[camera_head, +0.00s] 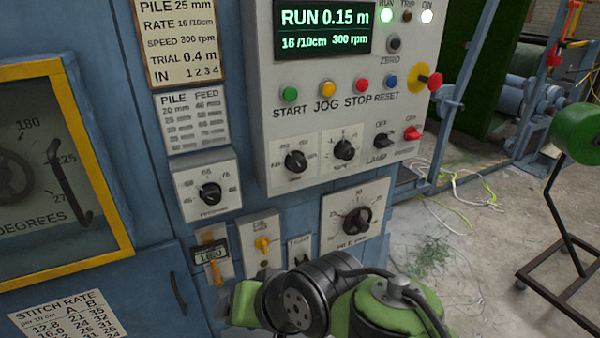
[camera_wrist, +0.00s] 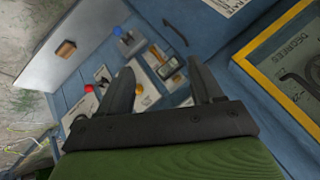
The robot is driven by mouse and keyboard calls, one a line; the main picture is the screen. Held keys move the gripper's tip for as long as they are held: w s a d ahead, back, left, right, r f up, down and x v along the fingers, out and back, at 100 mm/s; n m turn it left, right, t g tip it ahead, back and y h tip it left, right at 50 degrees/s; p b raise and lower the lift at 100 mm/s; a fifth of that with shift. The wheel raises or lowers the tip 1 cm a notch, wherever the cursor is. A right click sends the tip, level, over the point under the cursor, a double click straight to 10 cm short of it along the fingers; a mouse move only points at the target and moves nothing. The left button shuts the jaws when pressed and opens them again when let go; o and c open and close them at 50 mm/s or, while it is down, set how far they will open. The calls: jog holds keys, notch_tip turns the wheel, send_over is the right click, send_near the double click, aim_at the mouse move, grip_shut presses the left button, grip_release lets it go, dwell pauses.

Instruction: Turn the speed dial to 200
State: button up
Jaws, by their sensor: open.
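Two small black knobs with pointers sit on the light grey control panel: a left dial (camera_head: 296,161) and a right dial (camera_head: 344,149). Their scale lettering is too small to read, so I cannot tell which is the speed dial. The display (camera_head: 322,30) above shows RUN 0.15 m, 16 /10cm and 300 rpm. My gripper (camera_wrist: 163,75) is open and empty in the wrist view, its two dark fingers apart. In the head view my arm is low, below the panel; the fingertips are hidden there. My gripper touches neither dial.
Below the panel are a large dial (camera_head: 357,219), a left dial plate (camera_head: 209,193), a yellow knob (camera_head: 262,244) and a small counter (camera_head: 211,253). START (camera_head: 290,94) and STOP (camera_head: 361,86) buttons and a red-and-yellow emergency knob (camera_head: 434,81) are above. A yellow-framed window (camera_head: 117,170) stands left.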

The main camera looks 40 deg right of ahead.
jog(key=w+d+r+m+t+h+b, duration=0.1)
jog(key=w+d+r+m+t+b, duration=0.1)
jog(key=d+m+t, duration=0.4)
jog(key=w+d+r+m+t+h+b, duration=0.1)
jog(key=w+d+r+m+b, duration=0.15)
jog(key=d+m, duration=0.6)
jog(key=m+t+h+p, duration=0.3)
jog(key=m+h+p, duration=0.2)
jog(key=m, duration=0.5)
send_near(301, 167)
jog(key=shift+n+y, duration=0.25)
jog(key=shift+y, duration=0.05)
jog(key=p+x, duration=0.1)
jog(key=x, duration=0.8)
jog(key=shift+w+d+r, duration=0.1)
jog(key=shift+d+r, duration=0.05)
jog(key=shift+d, duration=0.05)
jog(key=c, duration=1.1)
